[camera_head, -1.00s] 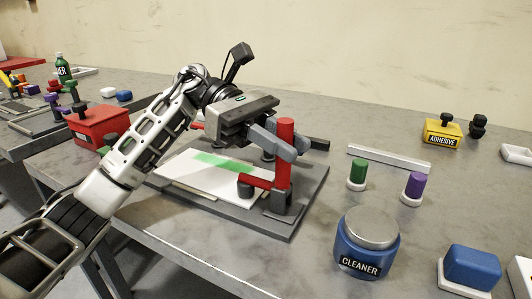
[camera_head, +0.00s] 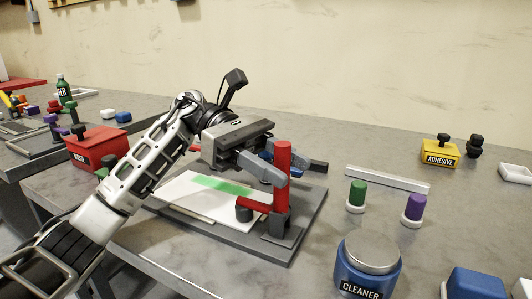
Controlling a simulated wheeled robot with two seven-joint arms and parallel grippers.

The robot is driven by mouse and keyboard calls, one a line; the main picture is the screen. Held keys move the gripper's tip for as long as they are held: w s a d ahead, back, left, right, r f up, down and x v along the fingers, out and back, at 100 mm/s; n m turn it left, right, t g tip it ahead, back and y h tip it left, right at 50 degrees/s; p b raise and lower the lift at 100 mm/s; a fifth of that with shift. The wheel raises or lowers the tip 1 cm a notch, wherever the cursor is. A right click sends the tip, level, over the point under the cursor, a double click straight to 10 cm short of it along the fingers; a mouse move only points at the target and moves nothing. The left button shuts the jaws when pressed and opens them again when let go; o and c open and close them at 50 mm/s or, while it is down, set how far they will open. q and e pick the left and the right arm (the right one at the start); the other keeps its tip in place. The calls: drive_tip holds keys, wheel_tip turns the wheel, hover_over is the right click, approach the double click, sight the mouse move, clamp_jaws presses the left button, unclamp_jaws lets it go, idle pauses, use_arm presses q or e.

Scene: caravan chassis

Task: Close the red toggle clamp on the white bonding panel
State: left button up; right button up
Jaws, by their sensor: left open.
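The white bonding panel (camera_head: 180,189) with a green strip (camera_head: 222,185) lies on a dark grey base plate (camera_head: 310,217). The red toggle clamp (camera_head: 282,190) stands at the plate's right side. Its red handle is upright, and its red arm reaches left to a dark round pad (camera_head: 243,210) over the panel's front right part. My left gripper (camera_head: 276,168) is open at the handle's upper part, one finger in front of it and the other showing beyond it. I cannot tell whether they touch the handle. Part of the panel's far side is hidden by my left arm.
A blue cleaner jar (camera_head: 368,262), green (camera_head: 357,193) and purple (camera_head: 414,207) pegs and a pale bar (camera_head: 388,180) stand right of the plate. A red box (camera_head: 97,147) is on the left. A yellow adhesive box (camera_head: 440,153) is at the back right.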

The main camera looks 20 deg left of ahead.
use_arm(q)
drive_tip(key=v, duration=1.5)
drive_tip(key=shift+w+a+r, duration=0.15)
drive_tip(key=shift+w+a, duration=0.05)
drive_tip(key=shift+a, duration=0.15)
